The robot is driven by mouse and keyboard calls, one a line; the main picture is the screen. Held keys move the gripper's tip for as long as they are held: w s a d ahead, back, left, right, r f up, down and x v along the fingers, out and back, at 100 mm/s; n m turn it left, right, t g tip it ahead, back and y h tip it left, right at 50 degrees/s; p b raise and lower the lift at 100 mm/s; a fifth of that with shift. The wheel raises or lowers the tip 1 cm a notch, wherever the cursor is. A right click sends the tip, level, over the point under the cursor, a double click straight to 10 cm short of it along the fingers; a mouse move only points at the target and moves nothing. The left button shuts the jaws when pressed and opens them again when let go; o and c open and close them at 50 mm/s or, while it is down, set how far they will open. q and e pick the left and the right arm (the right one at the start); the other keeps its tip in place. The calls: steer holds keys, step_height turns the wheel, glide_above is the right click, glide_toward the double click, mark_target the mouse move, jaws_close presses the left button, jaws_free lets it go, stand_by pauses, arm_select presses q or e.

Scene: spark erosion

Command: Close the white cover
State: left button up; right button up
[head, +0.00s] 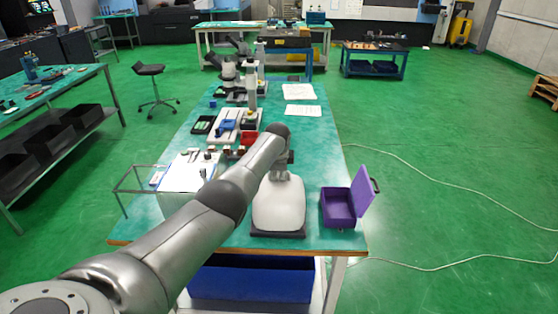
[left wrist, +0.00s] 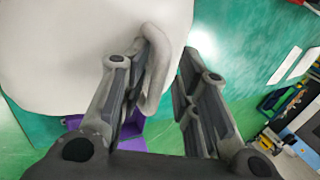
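The white cover (head: 278,205) is a rounded pale shell at the near end of the green-topped table, with a dark base along its front edge. It fills the upper left of the left wrist view (left wrist: 70,50). A pale grey looped handle (left wrist: 157,72) stands out from it. My left gripper (head: 283,176) is at the far upper end of the cover. In the left wrist view its fingers (left wrist: 168,62) are apart, with the handle between them and close to the left finger. I cannot tell whether that finger touches it. My right gripper is not in view.
An open purple box (head: 338,207) with its lid raised stands right of the cover. A blue bin (head: 250,280) is under the table (head: 320,130).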

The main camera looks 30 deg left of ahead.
mark_target(278, 189)
arm_select(q)
steer(key=v, duration=1.1)
steer(key=shift+r, duration=0.35)
